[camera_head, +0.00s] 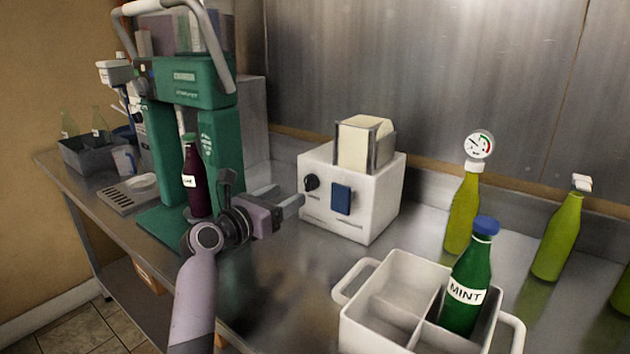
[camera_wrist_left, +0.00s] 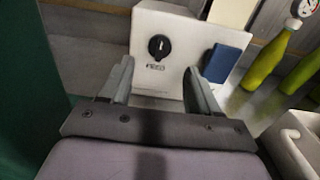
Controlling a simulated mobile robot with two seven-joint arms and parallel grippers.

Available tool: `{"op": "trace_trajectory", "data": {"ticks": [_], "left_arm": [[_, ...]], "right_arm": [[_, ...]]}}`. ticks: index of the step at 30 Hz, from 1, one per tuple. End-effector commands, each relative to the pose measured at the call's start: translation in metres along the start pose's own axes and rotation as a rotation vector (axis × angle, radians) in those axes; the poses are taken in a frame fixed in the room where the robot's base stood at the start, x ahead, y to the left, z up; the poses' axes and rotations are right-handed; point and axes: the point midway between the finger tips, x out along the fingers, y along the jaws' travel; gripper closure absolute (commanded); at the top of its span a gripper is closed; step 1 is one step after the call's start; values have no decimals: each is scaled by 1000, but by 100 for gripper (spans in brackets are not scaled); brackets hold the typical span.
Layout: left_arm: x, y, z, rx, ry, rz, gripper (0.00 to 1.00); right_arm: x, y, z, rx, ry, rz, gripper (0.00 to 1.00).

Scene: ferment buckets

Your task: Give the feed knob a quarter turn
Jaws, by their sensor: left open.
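The feed knob (camera_head: 311,183) is a small black dial on the front of a white box-shaped machine (camera_head: 376,216). In the left wrist view the knob (camera_wrist_left: 159,46) shows between and beyond the two fingers, with a label reading "FEED" under it. My left gripper (camera_head: 297,201) is open and empty in front of the machine. In the left wrist view its fingers (camera_wrist_left: 158,80) are spread apart, pointing at the machine face, and appear apart from the knob. My right gripper is in neither view.
A blue panel (camera_head: 341,199) sits right of the knob. A green press (camera_head: 205,90) holding a dark bottle (camera_head: 193,175) stands left. A white divided carrier (camera_head: 385,325) with a green MINT bottle (camera_head: 470,285) is at front right. Yellow-green bottles (camera_head: 462,215) stand behind it.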

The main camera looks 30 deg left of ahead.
Motion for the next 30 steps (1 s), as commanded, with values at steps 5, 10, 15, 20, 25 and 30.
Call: {"op": "trace_trajectory", "data": {"ticks": [5,10,15,20,25,30], "left_arm": [[15,0,0,-2,-1,-1,38],[38,0,1,-1,-2,-1,38],[57,0,0,0,-1,-1,38],[68,0,0,1,-1,-1,38],[70,0,1,2,-1,0,38],[70,0,1,2,-1,0,38]], "right_arm": [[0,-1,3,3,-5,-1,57],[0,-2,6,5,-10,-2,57],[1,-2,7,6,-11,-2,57],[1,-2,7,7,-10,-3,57],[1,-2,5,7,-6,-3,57],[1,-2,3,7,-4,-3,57]]}}
